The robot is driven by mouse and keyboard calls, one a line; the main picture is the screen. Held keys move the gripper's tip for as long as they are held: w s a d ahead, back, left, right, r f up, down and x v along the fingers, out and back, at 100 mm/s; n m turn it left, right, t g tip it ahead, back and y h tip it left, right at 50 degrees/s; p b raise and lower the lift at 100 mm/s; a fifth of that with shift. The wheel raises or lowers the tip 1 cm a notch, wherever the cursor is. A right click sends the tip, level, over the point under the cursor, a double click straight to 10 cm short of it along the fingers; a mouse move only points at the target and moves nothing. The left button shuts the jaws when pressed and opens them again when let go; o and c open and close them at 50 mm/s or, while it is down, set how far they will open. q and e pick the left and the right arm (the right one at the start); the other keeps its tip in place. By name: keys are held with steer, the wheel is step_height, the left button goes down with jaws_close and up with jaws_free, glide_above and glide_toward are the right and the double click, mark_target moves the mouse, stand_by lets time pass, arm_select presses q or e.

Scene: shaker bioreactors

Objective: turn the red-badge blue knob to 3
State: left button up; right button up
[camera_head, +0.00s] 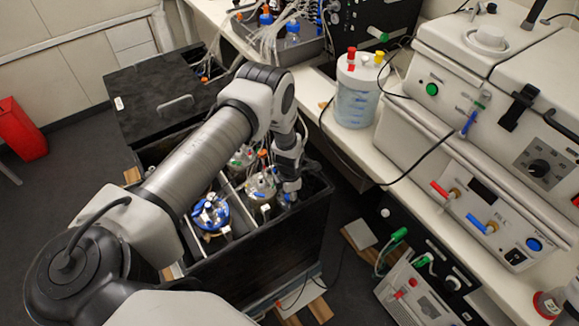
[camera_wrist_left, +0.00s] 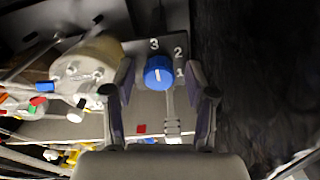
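The blue knob (camera_wrist_left: 158,72) shows in the left wrist view on a dark panel marked 3, 2 and 1. It bears a short whitish mark; exactly which number the mark faces is hard to tell. A small red badge (camera_wrist_left: 141,128) lies below it on a grey surface. My left gripper (camera_wrist_left: 162,78) is open, with one finger on each side of the knob; contact cannot be told. In the head view my left gripper (camera_head: 289,188) points down into the right part of the black box and largely hides the knob. My right gripper is not in view.
The open black box (camera_head: 262,255) holds several vessels, one with a blue top (camera_head: 210,213). Its dark lid (camera_head: 165,95) is at the back left. A bench with a bottle (camera_head: 357,95) and white instruments (camera_head: 475,110) stands to the right. Tubes lie beside the knob.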

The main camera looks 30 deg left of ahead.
arm_select(q)
steer(key=shift+r, duration=0.1)
step_height(320, 180, up, 12)
stand_by(0.4)
stand_by(0.4)
